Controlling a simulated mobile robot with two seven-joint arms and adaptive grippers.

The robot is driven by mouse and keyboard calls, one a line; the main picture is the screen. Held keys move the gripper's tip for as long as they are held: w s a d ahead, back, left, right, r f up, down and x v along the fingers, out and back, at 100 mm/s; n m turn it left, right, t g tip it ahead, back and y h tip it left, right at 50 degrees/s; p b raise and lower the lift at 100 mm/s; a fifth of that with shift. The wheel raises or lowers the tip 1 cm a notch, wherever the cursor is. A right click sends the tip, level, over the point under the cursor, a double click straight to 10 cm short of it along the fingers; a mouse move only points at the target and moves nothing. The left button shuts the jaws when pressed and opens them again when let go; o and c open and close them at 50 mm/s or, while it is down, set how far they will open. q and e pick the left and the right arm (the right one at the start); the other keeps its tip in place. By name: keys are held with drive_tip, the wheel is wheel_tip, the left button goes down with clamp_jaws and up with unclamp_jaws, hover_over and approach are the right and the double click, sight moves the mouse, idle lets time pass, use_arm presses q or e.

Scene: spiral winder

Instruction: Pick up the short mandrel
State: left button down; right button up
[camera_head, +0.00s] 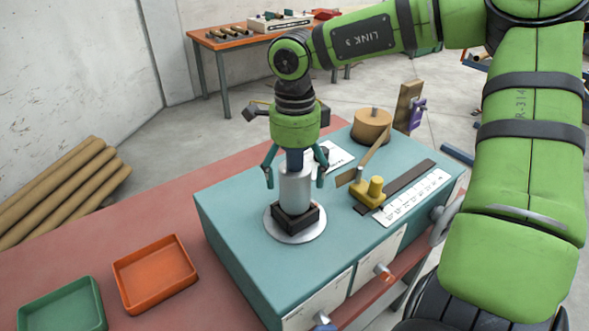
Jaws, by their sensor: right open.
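A short, pale grey metal cylinder (295,195), which looks like the short mandrel, stands upright on a black square block (312,219). The block sits on a round silver plate (290,238) on top of the teal machine (240,220). My right gripper (294,181) points down over the cylinder. Its green fingers are open, one on each side of the cylinder's upper part, and appear apart from it. The cylinder's top is partly hidden by the gripper. My left gripper is not in view.
A yellow guide (376,190) with a tan strip, a white scale (420,195) and a brown roll (371,124) stand right of the gripper. An orange tray (190,278) and green tray (95,316) lie at left. Brown tubes (70,180) lie beyond the red table (90,255).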

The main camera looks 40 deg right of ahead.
sight(295, 153)
drive_tip(key=shift+s+r, duration=0.1)
drive_tip(key=c, duration=1.6)
drive_tip(key=shift+r+b, duration=0.3)
drive_tip(key=shift+r, duration=0.25)
wheel_tip(295, 153, up, 3)
drive_tip(key=shift+f+b, duration=0.15)
drive_tip(key=shift+b, duration=0.3)
drive_tip(key=shift+s+d+r+p, duration=0.4)
drive_tip(key=shift+s+d+r, duration=0.95)
drive_tip(key=shift+r, duration=0.7)
drive_tip(key=shift+s+d+r+p, duration=0.45)
drive_tip(key=shift+s+d+r, duration=0.75)
drive_tip(key=shift+s+r, duration=0.6)
drive_tip(key=shift+s+d+r+p, duration=0.4)
drive_tip(key=shift+s+d+r, duration=0.85)
drive_tip(key=shift+r, duration=1)
